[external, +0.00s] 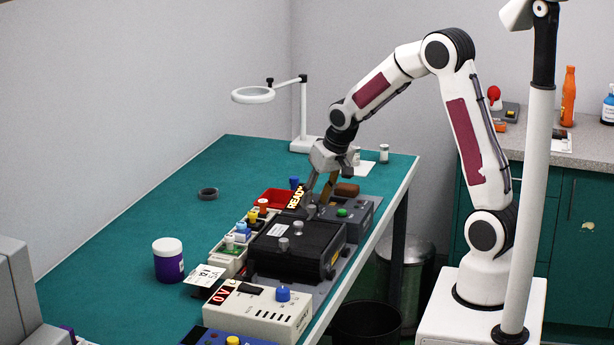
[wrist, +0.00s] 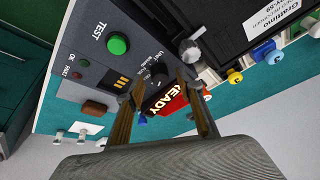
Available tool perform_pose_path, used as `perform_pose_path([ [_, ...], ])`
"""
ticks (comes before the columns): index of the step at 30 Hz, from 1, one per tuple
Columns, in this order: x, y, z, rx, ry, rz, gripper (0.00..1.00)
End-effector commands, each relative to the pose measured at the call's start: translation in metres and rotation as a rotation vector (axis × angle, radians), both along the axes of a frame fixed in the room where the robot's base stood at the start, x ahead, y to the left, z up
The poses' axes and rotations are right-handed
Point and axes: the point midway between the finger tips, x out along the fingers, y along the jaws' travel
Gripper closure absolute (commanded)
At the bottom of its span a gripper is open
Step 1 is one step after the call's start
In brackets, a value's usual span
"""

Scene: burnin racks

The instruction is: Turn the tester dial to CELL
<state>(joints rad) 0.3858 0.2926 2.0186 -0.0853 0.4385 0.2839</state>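I cannot read which mark the dial points to. In the external view my gripper hides the dial. My gripper (external: 318,198) points down over the panel. In the wrist view its fingers (wrist: 161,86) are apart, one on each side of the dial. I cannot tell whether they touch it.
A lit READY sign (external: 296,197) stands close beside my fingers. A black slab with silver knobs (external: 305,240) lies in front, and a brown block (external: 347,189) sits behind. A lamp (external: 305,143) stands at the back. The bench's left side (external: 130,225) is mostly free.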

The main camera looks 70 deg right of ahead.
Motion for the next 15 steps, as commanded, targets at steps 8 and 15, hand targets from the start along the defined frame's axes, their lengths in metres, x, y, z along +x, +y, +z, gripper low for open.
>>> perform_pose_path([
  [8,0.0035,-0.0019,-0.0097,0.0,0.0,0.0,0.64],
  [15,0.0037,-0.002,-0.0098,-0.001,-0.001,0.0,0.64],
])
